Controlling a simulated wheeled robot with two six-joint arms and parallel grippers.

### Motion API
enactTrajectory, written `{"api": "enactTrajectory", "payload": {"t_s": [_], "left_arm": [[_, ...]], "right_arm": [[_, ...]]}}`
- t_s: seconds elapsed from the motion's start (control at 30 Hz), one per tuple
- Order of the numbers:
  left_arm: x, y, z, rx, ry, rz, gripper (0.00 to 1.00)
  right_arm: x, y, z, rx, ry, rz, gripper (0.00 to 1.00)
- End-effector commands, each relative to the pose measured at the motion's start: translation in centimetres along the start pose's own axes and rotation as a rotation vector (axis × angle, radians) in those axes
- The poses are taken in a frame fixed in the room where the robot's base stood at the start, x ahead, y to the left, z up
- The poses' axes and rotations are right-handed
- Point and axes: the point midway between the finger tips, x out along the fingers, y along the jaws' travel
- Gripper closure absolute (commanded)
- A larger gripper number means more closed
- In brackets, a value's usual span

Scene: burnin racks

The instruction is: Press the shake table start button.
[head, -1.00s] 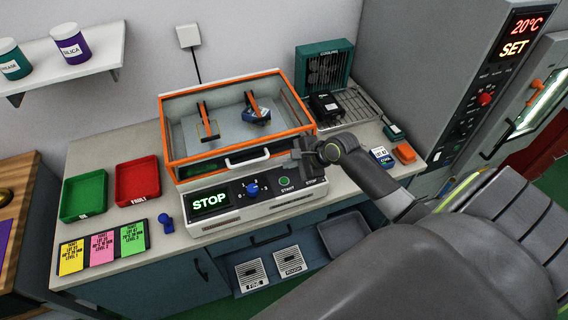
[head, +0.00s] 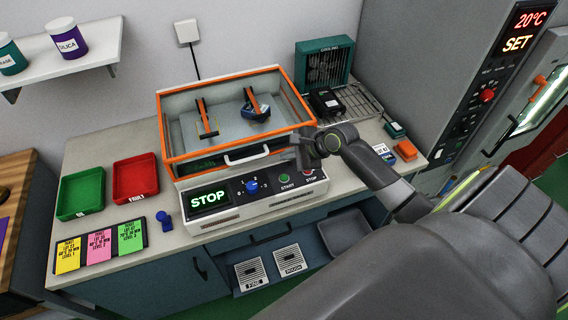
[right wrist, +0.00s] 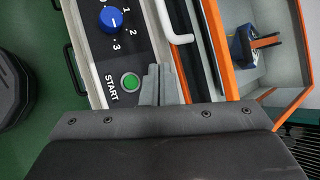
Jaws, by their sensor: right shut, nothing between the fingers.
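The shake table (head: 166,150) is an orange-framed, clear-sided box with a grey control panel in front. The round green start button (head: 284,178) sits on that panel, left of the red stop button (head: 308,171). The panel's display (head: 209,199) reads STOP in green. My right gripper (head: 304,164) is over the panel's right part, close to the stop button. In the right wrist view its shut, empty fingers (right wrist: 153,70) appear just right of the green start button (right wrist: 130,82); the gap in height is unclear. My left gripper is not in view.
A blue dial (head: 251,186) sits left of the start button. A white handle (head: 247,155) sticks out above the panel. Green (head: 82,194) and red (head: 136,178) trays and coloured cards lie left. A cooling unit (head: 325,70) stands behind right.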

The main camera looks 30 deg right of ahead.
Motion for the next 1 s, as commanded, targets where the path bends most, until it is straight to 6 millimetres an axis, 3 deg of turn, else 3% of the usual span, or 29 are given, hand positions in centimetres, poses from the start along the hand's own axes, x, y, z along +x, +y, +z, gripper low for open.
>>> {"api": "enactTrajectory", "payload": {"t_s": [0.03,0.43,0.7,1.0], "left_arm": [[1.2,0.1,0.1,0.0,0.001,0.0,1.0],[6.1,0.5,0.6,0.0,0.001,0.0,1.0],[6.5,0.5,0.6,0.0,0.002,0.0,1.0],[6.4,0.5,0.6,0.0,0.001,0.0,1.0]], "right_arm": [[0.8,0.5,-0.6,-0.001,0.0,0.0,1.0],[3.5,2.5,-2.5,-0.002,0.0,0.0,1.0],[4.9,3.6,-3.6,0.0,0.001,0.001,1.0],[5.0,3.6,-3.6,-0.001,0.001,0.0,1.0]]}}
